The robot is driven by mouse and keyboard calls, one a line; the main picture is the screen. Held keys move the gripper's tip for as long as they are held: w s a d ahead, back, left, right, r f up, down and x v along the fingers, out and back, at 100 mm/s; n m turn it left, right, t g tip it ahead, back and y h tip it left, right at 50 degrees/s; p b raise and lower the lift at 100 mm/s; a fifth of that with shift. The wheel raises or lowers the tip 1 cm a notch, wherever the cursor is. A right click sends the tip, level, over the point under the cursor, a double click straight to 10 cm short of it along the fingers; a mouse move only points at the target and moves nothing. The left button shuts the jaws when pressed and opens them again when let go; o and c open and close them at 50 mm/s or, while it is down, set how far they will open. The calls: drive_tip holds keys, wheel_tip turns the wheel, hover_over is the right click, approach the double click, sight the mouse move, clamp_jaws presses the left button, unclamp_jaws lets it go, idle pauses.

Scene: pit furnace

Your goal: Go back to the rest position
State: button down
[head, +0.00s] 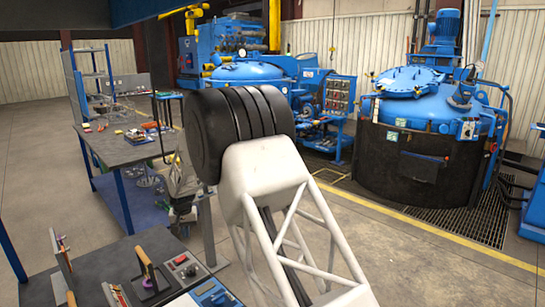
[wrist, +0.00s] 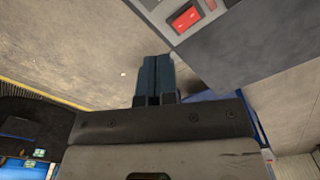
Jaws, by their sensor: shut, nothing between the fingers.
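My gripper (wrist: 153,58) shows in the wrist view with its two dark blue fingers side by side and touching. It is shut and nothing shows between the fingers. The fingertips appear over bare concrete floor, beside the edge of a dark work table (wrist: 255,45). In the head view my raised arm fills the middle, and I cannot make out the fingers there.
In the head view the near table (head: 100,265) holds a grey box with a red switch (head: 183,262), a wood-handled tool (head: 147,268) and a blue meter (head: 212,293). Another table (head: 125,152) stands behind at left. A pit furnace (head: 415,155) stands at right. Floor between is clear.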

drive_tip(key=s+d+r, duration=0.6)
drive_tip(key=d+r, duration=0.2)
drive_tip(key=d, duration=0.3)
drive_tip(key=s+d+r+m+t, duration=0.1)
drive_tip(key=s+d+r, duration=0.6)
drive_tip(key=d, duration=0.4)
drive_tip(key=s+d+r, duration=0.5)
drive_tip(key=d+r, duration=0.3)
drive_tip(key=d, duration=0.2)
drive_tip(key=s+d, duration=0.6)
drive_tip(key=s, duration=0.6)
drive_tip(key=s+d+m+t, duration=0.1)
drive_tip(key=s+d, duration=0.6)
drive_tip(key=s, duration=0.5)
drive_tip(key=s+d+m, duration=0.1)
drive_tip(key=s+d, duration=0.6)
drive_tip(key=s, duration=0.5)
drive_tip(key=shift+w, duration=0.1)
